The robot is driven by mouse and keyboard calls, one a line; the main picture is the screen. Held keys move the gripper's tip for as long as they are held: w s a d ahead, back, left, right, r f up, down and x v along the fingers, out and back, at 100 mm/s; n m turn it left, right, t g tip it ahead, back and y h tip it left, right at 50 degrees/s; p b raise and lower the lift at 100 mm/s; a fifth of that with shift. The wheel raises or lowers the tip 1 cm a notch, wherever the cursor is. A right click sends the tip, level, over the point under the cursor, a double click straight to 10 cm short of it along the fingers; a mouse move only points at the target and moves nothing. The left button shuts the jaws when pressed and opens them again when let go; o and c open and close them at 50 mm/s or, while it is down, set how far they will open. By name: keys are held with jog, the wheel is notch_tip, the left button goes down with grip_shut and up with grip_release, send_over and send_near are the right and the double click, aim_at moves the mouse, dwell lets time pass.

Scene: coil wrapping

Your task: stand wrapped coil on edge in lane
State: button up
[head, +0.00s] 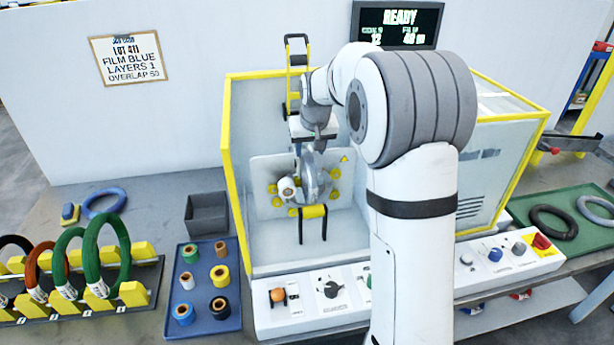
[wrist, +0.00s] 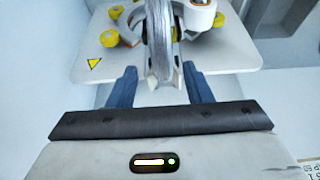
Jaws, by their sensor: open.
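A silver-grey coil (head: 311,178) stands upright in the wrapping machine, beside its white plate with yellow rollers. In the wrist view the coil (wrist: 158,35) shows edge-on, its near end between my fingers. My gripper (wrist: 159,72) is open, with one blue-grey finger on each side of the coil and visible gaps. In the head view my gripper (head: 314,132) is at the top of the coil, its fingertips hard to make out. The lane rack (head: 85,300) at the left has yellow dividers. Black, orange-brown and green coils (head: 103,255) stand on edge in it.
The machine's yellow-edged clear guard (head: 233,170) surrounds my gripper at the sides. A blue tray (head: 232,318) of film rolls, a grey bin (head: 207,213) and a blue coil (head: 104,202) lie left of it. A green tray (head: 570,247) with two coils is at right. The display (head: 398,24) reads READY.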

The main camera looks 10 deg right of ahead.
aim_at(308, 155)
jog(key=x, duration=0.4)
jog(key=shift+a+f+p, duration=0.15)
jog(key=shift+f+p, duration=0.05)
jog(key=shift+p, duration=0.2)
grip_shut()
jog(key=shift+r, duration=0.1)
dwell(0.9)
